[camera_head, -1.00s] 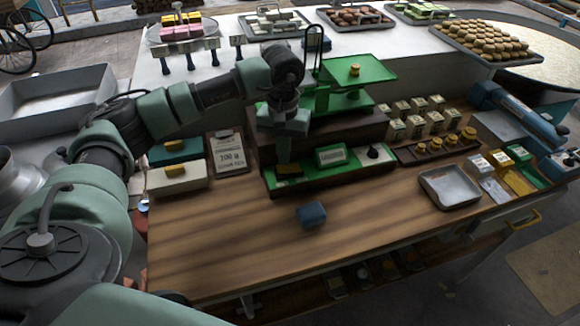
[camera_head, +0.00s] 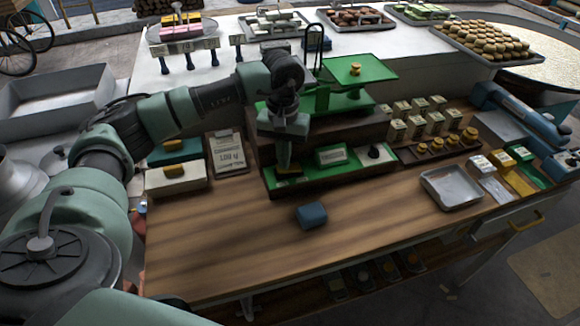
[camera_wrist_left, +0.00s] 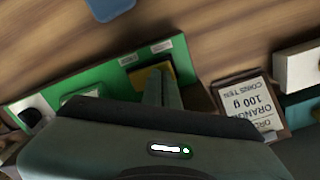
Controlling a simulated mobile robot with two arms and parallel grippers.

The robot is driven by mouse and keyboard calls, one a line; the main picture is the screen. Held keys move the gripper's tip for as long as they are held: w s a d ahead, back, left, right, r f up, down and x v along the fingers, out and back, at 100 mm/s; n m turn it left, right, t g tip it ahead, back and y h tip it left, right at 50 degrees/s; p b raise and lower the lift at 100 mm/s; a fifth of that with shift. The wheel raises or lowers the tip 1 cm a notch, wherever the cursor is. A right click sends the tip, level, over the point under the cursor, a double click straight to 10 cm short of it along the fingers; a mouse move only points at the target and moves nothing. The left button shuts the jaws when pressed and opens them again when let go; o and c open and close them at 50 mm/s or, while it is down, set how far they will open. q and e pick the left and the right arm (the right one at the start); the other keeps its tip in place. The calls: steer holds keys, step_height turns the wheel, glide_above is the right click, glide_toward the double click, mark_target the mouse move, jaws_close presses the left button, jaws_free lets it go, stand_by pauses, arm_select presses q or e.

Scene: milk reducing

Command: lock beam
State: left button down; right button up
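The green balance scale (camera_head: 352,78) stands on a dark stepped base at the table's middle. Its front green panel (camera_head: 335,175) carries a small framed label (camera_head: 331,155), a black knob (camera_head: 374,151) at right and a yellow-and-black piece (camera_head: 290,171) at left. My left gripper (camera_head: 284,163) points down at that yellow piece. In the left wrist view its fingers (camera_wrist_left: 161,76) look closed together and partly cover the yellow piece (camera_wrist_left: 145,78). I cannot tell whether they touch it. Which part locks the beam is not clear. My right gripper is not in view.
A blue block (camera_head: 311,215) lies on the wood in front of the scale. A 100 g card (camera_head: 229,153) and a cream box (camera_head: 176,178) stand left. Brass weights (camera_head: 436,143), small cartons and a metal tray (camera_head: 450,188) are right. The table's front is clear.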

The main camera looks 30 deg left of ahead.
arm_select(q)
steer(key=shift+s+f+b, duration=0.1)
steer(key=shift+f+b, duration=0.25)
steer(key=shift+f, duration=0.05)
steer(key=shift+r, duration=0.1)
steer(key=shift+r+p, duration=0.65)
steer(key=shift+r, duration=0.2)
steer(key=shift+r+p, duration=1.3)
steer(key=shift+r, duration=1.3)
steer(key=shift+f, duration=0.1)
